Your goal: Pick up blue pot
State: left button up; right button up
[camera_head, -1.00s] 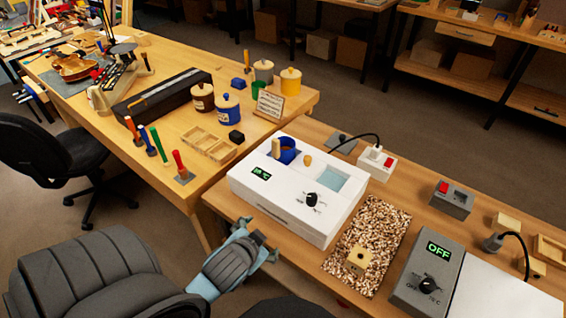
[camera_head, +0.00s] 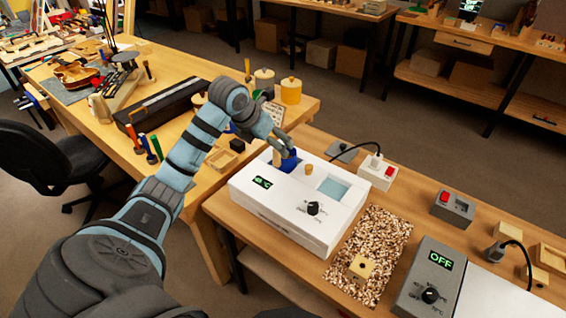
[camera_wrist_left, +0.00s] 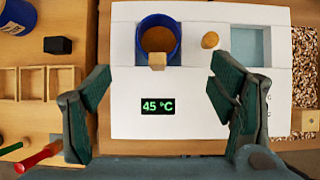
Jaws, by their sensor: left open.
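The blue pot (camera_head: 290,161) sits in the left opening of the white heater box (camera_head: 325,225). In the left wrist view the blue pot (camera_wrist_left: 176,42) stands upright, with brown contents inside and a light wooden block-like handle on its near side. My left gripper (camera_head: 281,146) is over the pot in the head view and partly hides it. In the left wrist view my left gripper (camera_wrist_left: 160,70) is open, its fingers wide apart on either side of the pot's handle, with nothing between them touching. My right gripper is not in view.
A wooden knob (camera_wrist_left: 210,40) stands right of the pot, beside a light-blue window (camera_wrist_left: 247,45). The box display (camera_wrist_left: 157,106) reads 45 °C. A wooden tray (camera_wrist_left: 35,82), a black block (camera_wrist_left: 58,45) and a red-handled tool (camera_wrist_left: 40,157) lie on the left bench.

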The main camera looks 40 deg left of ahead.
pick_arm(q)
jog(key=x, duration=1.1)
jog(key=shift+w+a+f+b, duration=0.15)
jog(key=shift+w+f+b, duration=0.1)
jog(key=shift+b, duration=0.15)
jog(key=c, duration=1.4)
jog(key=shift+r, duration=0.15)
